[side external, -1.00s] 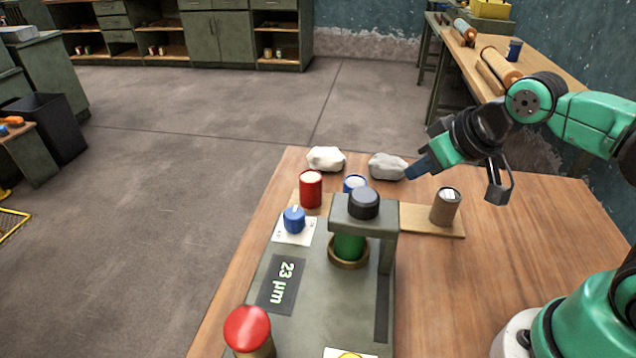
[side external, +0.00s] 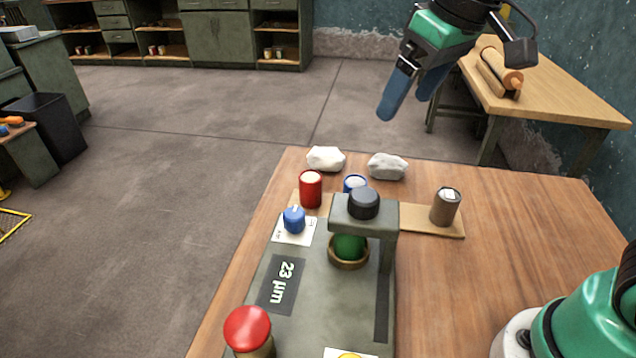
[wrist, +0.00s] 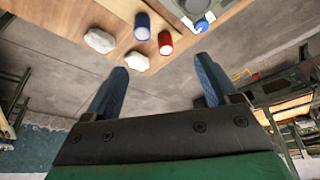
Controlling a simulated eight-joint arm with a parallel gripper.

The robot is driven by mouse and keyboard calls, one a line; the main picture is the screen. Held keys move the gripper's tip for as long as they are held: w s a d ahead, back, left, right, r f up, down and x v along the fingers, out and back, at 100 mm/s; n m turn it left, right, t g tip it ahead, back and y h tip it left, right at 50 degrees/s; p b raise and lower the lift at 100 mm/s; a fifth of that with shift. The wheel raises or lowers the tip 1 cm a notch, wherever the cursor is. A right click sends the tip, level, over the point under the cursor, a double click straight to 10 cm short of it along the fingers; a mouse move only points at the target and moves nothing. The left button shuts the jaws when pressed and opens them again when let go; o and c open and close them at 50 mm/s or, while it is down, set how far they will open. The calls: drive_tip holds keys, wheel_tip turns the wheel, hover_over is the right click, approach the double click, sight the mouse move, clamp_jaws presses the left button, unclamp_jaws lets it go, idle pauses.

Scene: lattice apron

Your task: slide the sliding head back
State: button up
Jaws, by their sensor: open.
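The sliding head (side external: 364,214) is a grey-green bridge with a black knob (side external: 364,203) on top. It stands on a flat grey-green machine bed (side external: 325,300), over a green round piece in a brass ring (side external: 348,250). A dark slot (side external: 382,305) runs along the bed's right side. My gripper (side external: 408,100) is open and empty, high above the far edge of the table and well away from the head. In the wrist view its two blue fingers (wrist: 160,90) are spread apart with nothing between them. The head is not clearly visible there.
A red can (side external: 311,189), a blue can (side external: 355,184) and a brown can (side external: 446,207) stand on a board behind the bed. Two pale lumps (side external: 326,158) lie farther back. A blue knob (side external: 294,219) and a red button (side external: 248,330) sit on the bed's left.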

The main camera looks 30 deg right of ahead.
drive_tip(key=a+n+g, duration=0.2)
drive_tip(key=a+g, duration=0.2)
drive_tip(key=a, duration=0.2)
hover_over(363, 194)
drive_tip(key=shift+h, duration=0.4)
wheel_tip(363, 194, down, 4)
drive_tip(key=shift+a+f, duration=0.1)
drive_tip(key=shift+f, duration=3.3)
clamp_jaws()
